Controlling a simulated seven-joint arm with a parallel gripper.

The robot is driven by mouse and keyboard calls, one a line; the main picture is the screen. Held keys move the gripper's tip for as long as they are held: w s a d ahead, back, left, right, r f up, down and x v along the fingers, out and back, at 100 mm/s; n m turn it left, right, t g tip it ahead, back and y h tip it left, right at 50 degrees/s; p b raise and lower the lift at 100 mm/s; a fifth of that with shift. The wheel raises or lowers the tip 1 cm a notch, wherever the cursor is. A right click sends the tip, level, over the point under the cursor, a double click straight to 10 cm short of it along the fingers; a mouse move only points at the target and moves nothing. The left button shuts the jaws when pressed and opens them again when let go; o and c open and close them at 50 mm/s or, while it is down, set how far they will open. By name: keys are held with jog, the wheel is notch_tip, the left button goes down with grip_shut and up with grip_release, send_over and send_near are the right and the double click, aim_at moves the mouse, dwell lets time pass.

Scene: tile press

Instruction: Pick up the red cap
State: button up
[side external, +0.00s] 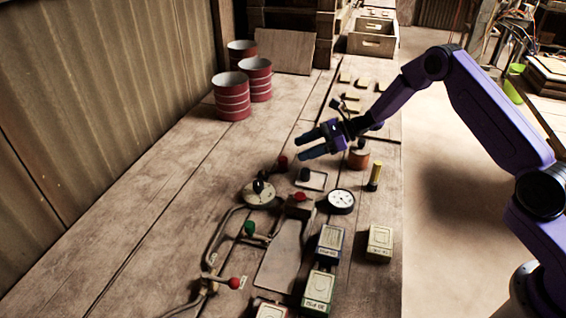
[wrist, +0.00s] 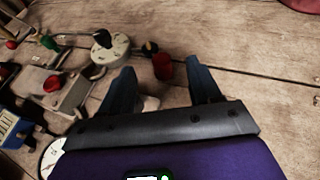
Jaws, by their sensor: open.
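The red cap (side external: 283,162) is a small dark-red cylinder on the wooden table, just beyond my fingertips in the side view. In the wrist view the red cap (wrist: 162,68) shows between the tips of my two fingers, with a small black piece beside it. My gripper (side external: 302,146) is open and empty, with its fingers pointing left towards the cap. It also shows in the wrist view (wrist: 160,72), its fingers spread wide. I cannot tell whether the cap is fully between the fingers or a little beyond them.
A round metal disc with a black knob (side external: 258,193) stands close to the cap. Toggle clamps with a green knob (side external: 249,228) and red knobs (side external: 234,283), a dial gauge (side external: 341,201) and several small boxes (side external: 319,288) lie nearer. Red drums (side external: 232,97) stand behind; the left table is clear.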

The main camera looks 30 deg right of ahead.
aim_at(283, 163)
jog(key=shift+f, duration=0.5)
jog(key=shift+f+x, duration=0.15)
jog(key=shift+x, duration=1.2)
jog(key=shift+f+x, duration=0.2)
jog(key=shift+x, duration=1.15)
jog(key=shift+d, duration=0.1)
jog(key=c, duration=1.1)
